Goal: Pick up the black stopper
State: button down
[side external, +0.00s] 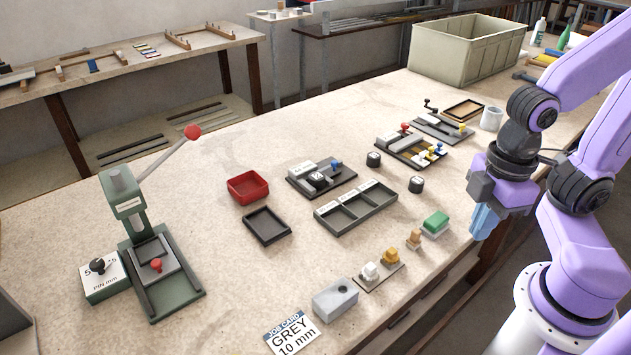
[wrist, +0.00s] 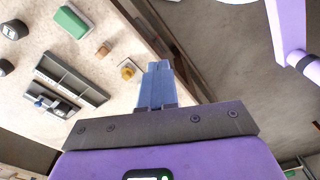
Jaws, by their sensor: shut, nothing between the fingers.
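My gripper (side external: 484,218) has pale blue fingers, held together with nothing between them, hanging by the table's right front edge. In the wrist view its fingers (wrist: 157,85) point toward the table edge. No part is clearly marked as the black stopper. Two small black pieces with light tops stand on the table: one (side external: 373,158) behind the three-compartment tray and one (side external: 416,184) at its right. Two dark pieces also show at the left of the wrist view (wrist: 14,29). A black knob (side external: 97,265) sits on the green-and-white pin box. My gripper is apart from all of these.
The grey three-compartment tray (side external: 356,208) is mid-table. A green block (side external: 436,222) and small tan and yellow pieces (side external: 389,256) lie near the front edge. A press with a red-knobbed lever (side external: 126,205) stands at left. A large bin (side external: 467,50) stands behind. The back-left tabletop is clear.

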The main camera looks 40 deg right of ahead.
jog(key=c, duration=0.8)
grip_release()
jog(key=shift+o, duration=0.2)
